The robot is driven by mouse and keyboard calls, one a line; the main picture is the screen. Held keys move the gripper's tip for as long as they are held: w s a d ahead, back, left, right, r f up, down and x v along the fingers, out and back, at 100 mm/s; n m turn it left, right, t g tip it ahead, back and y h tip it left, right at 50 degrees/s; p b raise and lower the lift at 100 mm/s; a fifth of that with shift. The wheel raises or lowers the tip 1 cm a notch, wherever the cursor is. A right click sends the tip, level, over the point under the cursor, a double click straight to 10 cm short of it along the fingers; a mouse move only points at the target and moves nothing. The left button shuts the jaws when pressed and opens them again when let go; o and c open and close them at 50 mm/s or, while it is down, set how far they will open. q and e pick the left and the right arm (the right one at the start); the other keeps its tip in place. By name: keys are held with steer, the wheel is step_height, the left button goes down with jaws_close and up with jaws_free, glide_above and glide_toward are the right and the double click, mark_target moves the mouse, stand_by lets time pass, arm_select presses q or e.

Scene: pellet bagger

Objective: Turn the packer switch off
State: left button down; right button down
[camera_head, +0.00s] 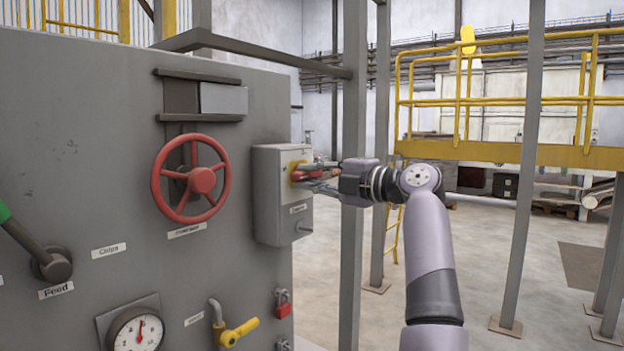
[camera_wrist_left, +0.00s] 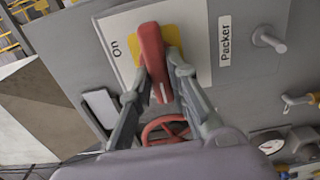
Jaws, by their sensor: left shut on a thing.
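The packer switch box (camera_head: 268,200) is a grey box on the side of the large grey panel. Its red switch handle (camera_head: 298,174) sits on a yellow plate (camera_wrist_left: 172,36). My left gripper (camera_head: 318,178) is at this handle. In the wrist view the left gripper (camera_wrist_left: 162,85) has one finger on each side of the red handle (camera_wrist_left: 152,50) and is shut on it. There the handle runs roughly up and down the picture. The "On" label (camera_wrist_left: 117,48) is left of it, and the "Packer" label (camera_wrist_left: 224,40) is to the right. My right gripper is out of view.
A red handwheel (camera_head: 202,180) is on the panel left of the box. Below are a yellow valve handle (camera_head: 238,332), a red padlock (camera_head: 283,305) and a gauge (camera_head: 136,332). A grey post (camera_head: 352,270) stands close behind the gripper. Open floor lies to the right.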

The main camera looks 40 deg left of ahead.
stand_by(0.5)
arm_select(q)
steer(key=c, duration=1.5)
jaws_free()
steer(key=shift+d, duration=0.15)
steer(key=d, duration=0.3)
steer(key=w+d, duration=0.1)
steer(key=d, duration=0.7)
steer(key=shift+w+d, duration=0.2)
steer(key=shift+d, duration=0.05)
